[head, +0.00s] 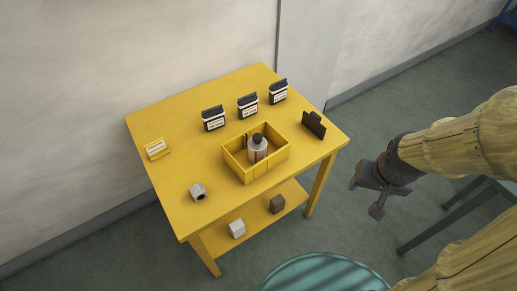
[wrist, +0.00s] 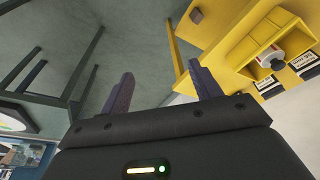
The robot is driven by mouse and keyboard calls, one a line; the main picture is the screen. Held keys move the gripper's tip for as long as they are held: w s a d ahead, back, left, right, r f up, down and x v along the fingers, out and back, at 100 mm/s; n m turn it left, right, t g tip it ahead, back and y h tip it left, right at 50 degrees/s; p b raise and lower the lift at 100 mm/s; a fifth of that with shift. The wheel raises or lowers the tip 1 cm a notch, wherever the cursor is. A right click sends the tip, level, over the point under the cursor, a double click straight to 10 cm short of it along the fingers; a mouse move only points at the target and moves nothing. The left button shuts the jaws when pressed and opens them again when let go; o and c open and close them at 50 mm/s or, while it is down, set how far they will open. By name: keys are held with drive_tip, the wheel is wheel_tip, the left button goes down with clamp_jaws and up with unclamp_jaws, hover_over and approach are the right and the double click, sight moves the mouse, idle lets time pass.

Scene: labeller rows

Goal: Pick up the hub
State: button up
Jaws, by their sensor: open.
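The piece that looks most like the hub is a small grey cylinder (head: 198,191) with a dark hole in its end. It lies near the front left edge of the yellow table (head: 170,128) in the head view. I cannot tell for certain that it is the hub. My gripper (head: 364,196) is off the table's right side, over the floor, well apart from the cylinder. In the wrist view my gripper (wrist: 160,74) is open, with nothing between its fingers. The grey cylinder does not clearly show there.
A yellow bin (head: 246,178) holds a dark-capped bottle (head: 257,149). Three labelled black-and-white containers (head: 248,106) stand behind it. A black holder (head: 313,125) and a yellow card stand (head: 156,149) flank them. The lower shelf carries a white block (head: 237,229) and a brown block (head: 277,204). A teal round seat (head: 325,275) stands in front.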

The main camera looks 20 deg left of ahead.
drive_tip(key=o, duration=0.5)
drive_tip(key=w+f+b, duration=0.1)
drive_tip(key=w+a+f+n+t+b, duration=0.1)
drive_tip(key=w+f+b, duration=0.1)
drive_tip(key=w+a+f+n+t+b, duration=0.1)
drive_tip(key=w+f, duration=0.1)
drive_tip(key=shift+w+a+f+b, duration=0.15)
drive_tip(key=shift+a+f+b, duration=0.05)
drive_tip(key=shift+f+b, duration=0.1)
drive_tip(key=n+t+y+b, duration=0.4)
drive_tip(key=n+y+b, duration=0.4)
drive_tip(key=y+b, duration=0.3)
approach(259, 144)
drive_tip(key=r+v, duration=0.1)
drive_tip(key=v, duration=0.3)
drive_tip(key=shift+h, duration=0.3)
drive_tip(key=x, duration=1.2)
drive_tip(key=shift+f, duration=0.1)
drive_tip(key=shift+a, duration=0.1)
